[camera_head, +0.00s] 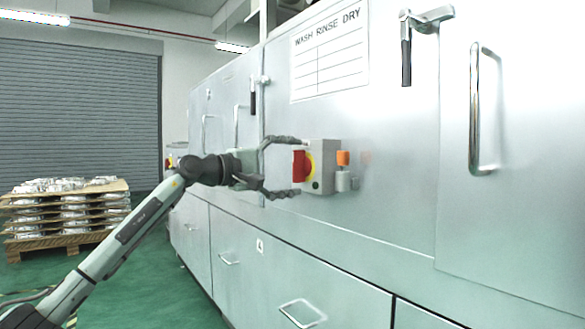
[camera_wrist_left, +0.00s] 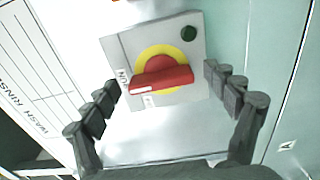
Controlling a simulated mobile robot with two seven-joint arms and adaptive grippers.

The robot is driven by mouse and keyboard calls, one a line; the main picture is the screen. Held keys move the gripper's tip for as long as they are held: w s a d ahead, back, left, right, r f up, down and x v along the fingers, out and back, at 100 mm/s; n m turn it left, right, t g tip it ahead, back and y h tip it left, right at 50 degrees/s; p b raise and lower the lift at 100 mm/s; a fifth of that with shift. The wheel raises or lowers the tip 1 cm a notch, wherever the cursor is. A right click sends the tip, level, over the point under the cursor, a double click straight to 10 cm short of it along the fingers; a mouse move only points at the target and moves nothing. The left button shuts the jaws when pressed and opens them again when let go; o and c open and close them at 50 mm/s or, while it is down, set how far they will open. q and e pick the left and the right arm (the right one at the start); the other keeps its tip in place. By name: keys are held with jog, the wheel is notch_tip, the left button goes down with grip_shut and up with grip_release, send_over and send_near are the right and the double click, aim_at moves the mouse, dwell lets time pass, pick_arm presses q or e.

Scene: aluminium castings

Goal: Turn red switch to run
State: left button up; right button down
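The red switch (camera_head: 300,166) is a red handle on a yellow round plate, on a grey box fixed to the machine's front. In the left wrist view the red switch (camera_wrist_left: 162,80) has its handle lying nearly crosswise, slightly tilted, with small labels beside it, one seeming to read RUN. My left gripper (camera_head: 293,167) is open around the front of the switch, one finger above and one below in the head view. In the wrist view its fingers (camera_wrist_left: 160,97) stand either side of the handle, apart from it. My right gripper is not in view.
The grey switch box (camera_head: 321,154) bears a dark green button (camera_wrist_left: 188,33). An orange part (camera_head: 343,158) sits to its right. Door handles (camera_head: 474,110) and a black-gripped latch (camera_head: 406,62) stick out from the machine. A loaded pallet (camera_head: 70,215) stands at the left; green floor is clear.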

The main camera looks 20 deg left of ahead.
pick_arm(q)
jog(key=shift+a, duration=0.1)
jog(key=v, duration=1.2)
